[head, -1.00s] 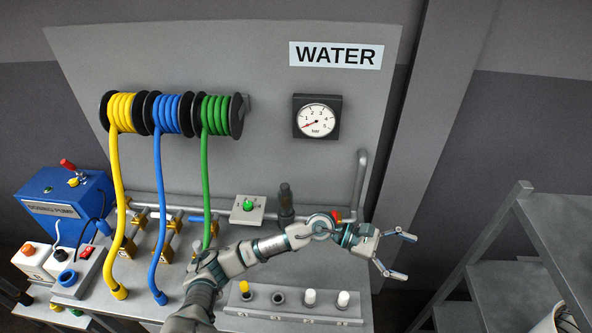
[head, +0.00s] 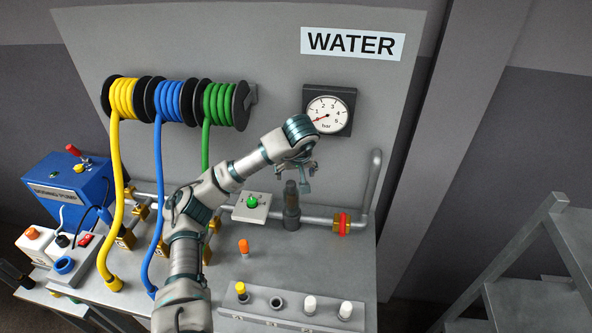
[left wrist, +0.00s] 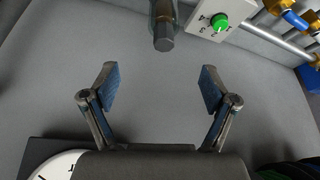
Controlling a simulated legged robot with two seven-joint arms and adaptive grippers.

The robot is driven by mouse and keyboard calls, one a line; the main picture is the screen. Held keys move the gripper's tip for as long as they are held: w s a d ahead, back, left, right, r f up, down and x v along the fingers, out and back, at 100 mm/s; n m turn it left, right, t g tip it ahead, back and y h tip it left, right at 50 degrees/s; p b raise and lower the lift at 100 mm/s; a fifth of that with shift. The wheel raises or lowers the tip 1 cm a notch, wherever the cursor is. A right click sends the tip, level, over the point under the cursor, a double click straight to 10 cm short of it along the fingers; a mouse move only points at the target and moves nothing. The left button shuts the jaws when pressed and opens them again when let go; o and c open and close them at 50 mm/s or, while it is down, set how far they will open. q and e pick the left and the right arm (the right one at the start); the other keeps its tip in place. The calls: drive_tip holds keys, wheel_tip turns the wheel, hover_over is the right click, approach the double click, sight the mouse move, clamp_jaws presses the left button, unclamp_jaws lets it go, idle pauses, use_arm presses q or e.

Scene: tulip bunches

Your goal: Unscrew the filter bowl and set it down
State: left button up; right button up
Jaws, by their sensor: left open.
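The filter (head: 291,206) stands upright on the grey pipe below the gauge, with a dark, narrower upper part and a wider grey lower part. I take the dark upper part to be the filter bowl (head: 291,188). In the left wrist view the filter bowl (left wrist: 163,28) is at the top edge, its faceted end toward me. My left gripper (head: 298,180) is just above the filter, pointing down, its fingers partly hidden by my own wrist. In the wrist view my left gripper (left wrist: 156,75) is open and empty, apart from the bowl. My right gripper is not in view.
A green-knobbed switch box (head: 252,206) sits left of the filter, and a red-and-brass fitting (head: 342,224) is to its right. The gauge (head: 328,112) is close behind my wrist. A rack (head: 265,316) with yellow and white caps stands in front. Bench between is mostly clear.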

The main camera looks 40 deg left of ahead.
sight(289, 184)
use_arm(q)
drive_tip(key=x, duration=0.4)
drive_tip(key=a+x, duration=0.1)
drive_tip(key=x, duration=0.8)
drive_tip(key=shift+s+a, duration=0.1)
drive_tip(key=shift+a, duration=0.15)
drive_tip(key=shift+w+d+f, duration=0.25)
drive_tip(key=shift+f, duration=0.3)
drive_tip(key=shift+d, duration=0.25)
drive_tip(key=shift+a+f, duration=0.3)
drive_tip(key=shift+a, duration=0.35)
drive_tip(key=c, duration=1.3)
drive_tip(key=shift+d+r, duration=0.15)
drive_tip(key=shift+d, duration=0.2)
drive_tip(key=shift+c, duration=0.2)
